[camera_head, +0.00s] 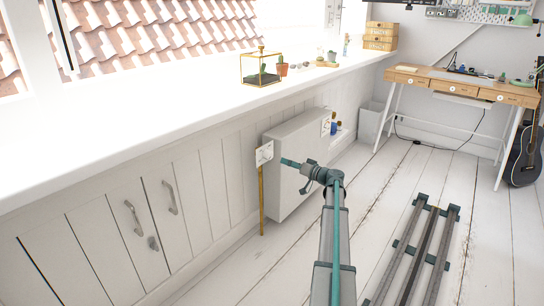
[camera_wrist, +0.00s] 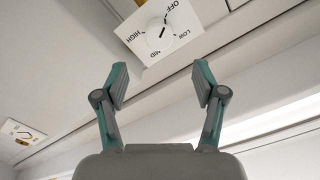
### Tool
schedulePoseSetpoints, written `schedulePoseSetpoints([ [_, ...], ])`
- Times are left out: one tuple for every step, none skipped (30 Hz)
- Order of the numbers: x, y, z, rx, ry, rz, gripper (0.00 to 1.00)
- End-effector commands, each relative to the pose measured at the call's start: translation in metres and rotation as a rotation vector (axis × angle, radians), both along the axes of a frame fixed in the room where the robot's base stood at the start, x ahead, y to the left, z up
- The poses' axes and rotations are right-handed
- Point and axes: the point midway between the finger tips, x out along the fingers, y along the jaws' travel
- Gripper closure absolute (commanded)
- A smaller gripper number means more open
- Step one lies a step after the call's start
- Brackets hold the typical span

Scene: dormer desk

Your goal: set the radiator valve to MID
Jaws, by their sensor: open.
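The radiator valve is a round white knob (camera_wrist: 158,36) on a square white plate with OFF, LOW, MID and HIGH around it. A short dark mark on the knob seems to lean toward OFF; its exact setting is hard to read. In the head view, the valve plate (camera_head: 264,153) sits atop a thin brass pipe (camera_head: 262,200) at the near end of the white radiator box (camera_head: 292,172). My gripper (camera_wrist: 160,82) is open and empty, with its fingers spread below the plate in the wrist view. In the head view, my gripper (camera_head: 287,162) is just right of the plate.
A second plate (camera_head: 326,127) is at the radiator's far end. The white sill (camera_head: 190,108) above holds a glass terrarium (camera_head: 262,75) and a potted cactus (camera_head: 282,67). Cupboard doors with handles (camera_head: 133,218) stand left. A desk (camera_head: 462,84) and guitar (camera_head: 526,150) are right.

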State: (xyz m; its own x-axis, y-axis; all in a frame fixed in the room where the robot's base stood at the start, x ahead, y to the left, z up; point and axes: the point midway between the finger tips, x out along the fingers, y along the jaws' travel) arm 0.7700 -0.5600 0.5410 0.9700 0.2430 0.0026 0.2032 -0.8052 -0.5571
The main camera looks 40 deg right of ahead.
Motion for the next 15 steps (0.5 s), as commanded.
schedulePoseSetpoints([
  [0.004,0.001,-0.001,-0.005,-0.001,0.001,0.3],
  [0.007,0.001,-0.002,-0.005,-0.001,0.001,0.3],
  [0.011,0.002,-0.002,-0.005,0.0,0.002,0.3],
  [0.015,0.003,-0.002,-0.005,-0.001,0.003,0.3],
  [0.019,0.004,-0.003,-0.004,0.0,0.003,0.3],
  [0.025,0.006,-0.003,-0.004,0.0,0.003,0.3],
  [0.03,0.007,-0.003,-0.004,0.001,0.002,0.3],
  [0.035,0.008,-0.003,-0.004,0.001,0.002,0.3],
  [0.043,0.01,-0.003,-0.004,0.0,0.003,0.3],
  [0.048,0.011,-0.003,-0.004,0.0,0.003,0.3],
  [0.053,0.012,-0.003,-0.004,0.0,0.003,0.3],
  [0.059,0.014,-0.003,-0.004,0.001,0.002,0.3],
  [0.065,0.015,-0.003,-0.004,0.001,0.002,0.3],
  [0.069,0.016,-0.003,-0.004,0.001,0.002,0.3],
  [0.075,0.018,-0.003,-0.005,0.002,0.003,0.3],
])
